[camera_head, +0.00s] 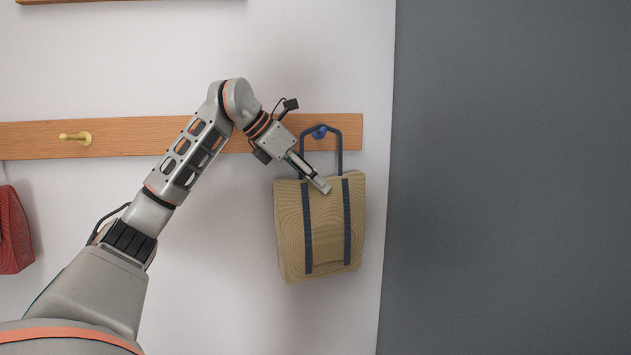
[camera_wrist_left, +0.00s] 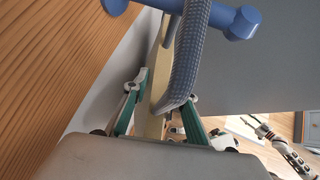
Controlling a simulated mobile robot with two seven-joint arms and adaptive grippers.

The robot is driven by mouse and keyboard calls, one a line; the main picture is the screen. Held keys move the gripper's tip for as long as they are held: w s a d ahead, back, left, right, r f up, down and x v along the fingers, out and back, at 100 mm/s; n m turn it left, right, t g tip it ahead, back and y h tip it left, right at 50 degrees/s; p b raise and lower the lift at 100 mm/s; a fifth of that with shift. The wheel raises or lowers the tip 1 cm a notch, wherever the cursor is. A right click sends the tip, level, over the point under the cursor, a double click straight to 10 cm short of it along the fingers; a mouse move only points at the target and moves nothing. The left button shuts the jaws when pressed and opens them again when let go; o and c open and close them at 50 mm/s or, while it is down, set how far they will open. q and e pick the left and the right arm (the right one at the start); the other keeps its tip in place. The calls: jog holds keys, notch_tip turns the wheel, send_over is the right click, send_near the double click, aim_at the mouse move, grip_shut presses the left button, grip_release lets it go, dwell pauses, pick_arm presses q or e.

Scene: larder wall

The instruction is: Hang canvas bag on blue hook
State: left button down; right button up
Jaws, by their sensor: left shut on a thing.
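The tan canvas bag (camera_head: 328,225) with dark blue straps hangs upright in front of the wall, below the blue hook (camera_head: 319,131). Its handle loop reaches up to the hook. In the left wrist view the blue strap (camera_wrist_left: 188,50) crosses the stem of the blue hook (camera_wrist_left: 243,22), between its two ends. I cannot tell whether the loop bears on the hook. My left gripper (camera_head: 322,186) is shut on the bag at its top edge, below the loop; its fingers (camera_wrist_left: 160,108) show in the left wrist view. The exact grip is partly hidden.
A wooden rail (camera_head: 110,138) on the wall carries the blue hook and a yellow hook (camera_head: 84,138) at left. A red bag (camera_head: 12,230) hangs at the left edge. A grey panel (camera_head: 510,180) fills the right. My right arm (camera_wrist_left: 292,158) shows small in the left wrist view.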

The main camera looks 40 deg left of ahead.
pick_arm(q)
jog(key=c, duration=1.6)
grip_release()
jog(key=shift+o, duration=0.2)
jog(key=v, duration=1.2)
jog(key=shift+s, duration=0.1)
